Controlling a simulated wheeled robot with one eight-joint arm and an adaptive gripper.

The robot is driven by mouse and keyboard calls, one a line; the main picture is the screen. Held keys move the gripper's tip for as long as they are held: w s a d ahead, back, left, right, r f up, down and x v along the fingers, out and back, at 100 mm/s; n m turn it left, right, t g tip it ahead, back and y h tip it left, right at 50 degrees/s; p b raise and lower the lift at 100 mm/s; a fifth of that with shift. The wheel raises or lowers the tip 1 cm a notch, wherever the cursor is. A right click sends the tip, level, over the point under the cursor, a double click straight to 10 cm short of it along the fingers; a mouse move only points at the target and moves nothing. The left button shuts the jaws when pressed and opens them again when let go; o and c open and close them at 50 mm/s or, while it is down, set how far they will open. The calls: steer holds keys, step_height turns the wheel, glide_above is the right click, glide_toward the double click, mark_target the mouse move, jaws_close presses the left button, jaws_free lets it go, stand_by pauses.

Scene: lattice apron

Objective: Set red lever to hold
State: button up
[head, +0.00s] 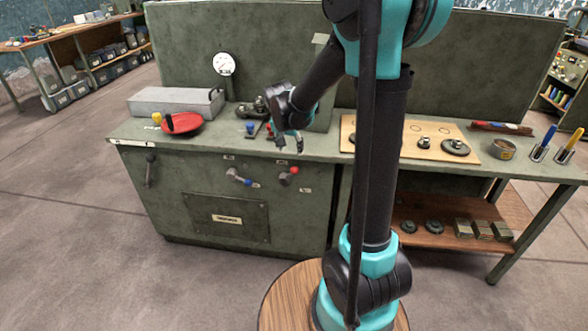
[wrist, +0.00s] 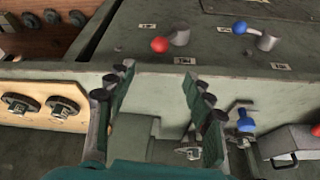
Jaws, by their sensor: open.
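The red lever (head: 288,177) is on the green bench's front panel, its red knob up and to the right of its grey pivot in the head view. In the wrist view its red knob (wrist: 160,45) lies left of the pivot. One small label (head: 282,162) is above it and another (head: 305,190) is below right; I cannot read their words. My gripper (head: 289,148) is open and empty, above the lever near the bench's front edge. In the wrist view the fingers (wrist: 158,74) are spread apart, with the red knob beyond the tips and not touching.
A blue-knobbed lever (head: 240,178) sits left of the red one; a dark-knobbed lever (head: 150,168) is further left. Space before the panel looks clear.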

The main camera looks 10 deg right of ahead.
mark_target(294, 167)
steer(key=x, duration=1.5)
steer(key=shift+s, duration=0.1)
jaws_close()
